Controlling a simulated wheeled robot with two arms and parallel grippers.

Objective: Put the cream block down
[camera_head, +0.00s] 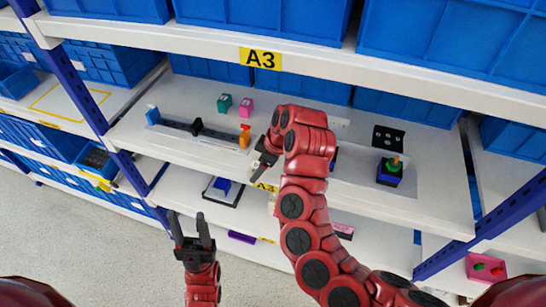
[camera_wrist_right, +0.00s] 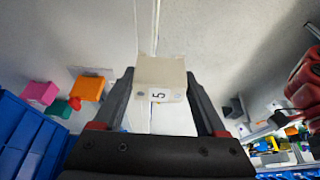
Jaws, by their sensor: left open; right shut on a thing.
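The cream block (camera_wrist_right: 162,72), marked with a 5, sits between the two fingers of my right gripper (camera_wrist_right: 160,98) in the right wrist view. That gripper is shut on it. In the head view my right gripper (camera_head: 265,158) is over the front part of the A3 shelf board (camera_head: 185,152); the block is mostly hidden there, and I cannot tell whether it touches the board. My left gripper (camera_head: 191,225) is open and empty, low in front of the shelves.
A black plate (camera_head: 388,138) lies behind the box. Blue bins (camera_head: 215,68) line the back.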

